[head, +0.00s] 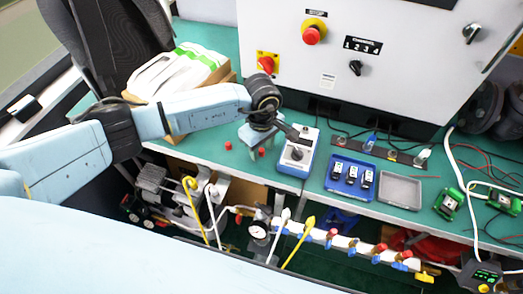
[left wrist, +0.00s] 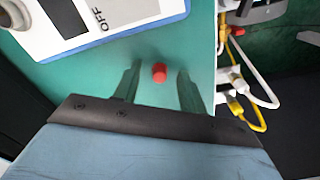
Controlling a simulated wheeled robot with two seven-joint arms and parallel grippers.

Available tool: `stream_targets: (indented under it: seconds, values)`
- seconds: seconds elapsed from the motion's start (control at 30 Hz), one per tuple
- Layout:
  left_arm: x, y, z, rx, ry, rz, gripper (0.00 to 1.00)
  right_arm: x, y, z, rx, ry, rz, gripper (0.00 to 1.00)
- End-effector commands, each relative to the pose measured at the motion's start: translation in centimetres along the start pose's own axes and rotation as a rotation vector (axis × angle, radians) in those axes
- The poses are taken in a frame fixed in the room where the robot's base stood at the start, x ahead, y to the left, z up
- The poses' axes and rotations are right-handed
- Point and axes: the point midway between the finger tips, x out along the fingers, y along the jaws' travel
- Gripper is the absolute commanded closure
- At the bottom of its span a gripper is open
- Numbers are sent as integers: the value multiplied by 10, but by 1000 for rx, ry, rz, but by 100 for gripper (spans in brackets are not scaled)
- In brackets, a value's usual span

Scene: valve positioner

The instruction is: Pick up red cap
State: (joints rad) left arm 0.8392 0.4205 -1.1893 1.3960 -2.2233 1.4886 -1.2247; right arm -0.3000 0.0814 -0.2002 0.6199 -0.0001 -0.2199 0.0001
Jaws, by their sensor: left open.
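A small red cap (head: 261,153) stands on the green table just below my left gripper (head: 258,146). In the left wrist view the red cap (left wrist: 159,73) shows between the two fingertips of the left gripper (left wrist: 158,76), with a gap on each side. The left gripper is open, points down and holds nothing. A second small red cap (head: 228,145) lies on the table to the left of the gripper. My right gripper is in neither view.
A white-and-blue device (head: 298,154) stands close to the right of the gripper. A blue tray (head: 334,184) and a grey tray (head: 400,190) lie farther right. A cardboard box (head: 178,100) is at the left. The control cabinet (head: 400,70) rises behind.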

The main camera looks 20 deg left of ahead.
Motion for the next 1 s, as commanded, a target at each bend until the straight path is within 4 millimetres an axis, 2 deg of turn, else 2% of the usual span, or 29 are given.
stream_targets:
  seconds: [0.07,0.37,0.77,0.87,1.0]
  values:
    - [0,0,0,0,0,0,61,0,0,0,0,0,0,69]
    - [-1,0,0,0,0,0,100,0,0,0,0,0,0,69]
    - [-6,1,0,0,0,2,100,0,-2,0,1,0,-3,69]
    - [-19,1,-1,0,1,5,100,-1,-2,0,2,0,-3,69]
    - [-48,1,-1,1,2,5,100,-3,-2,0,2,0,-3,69]
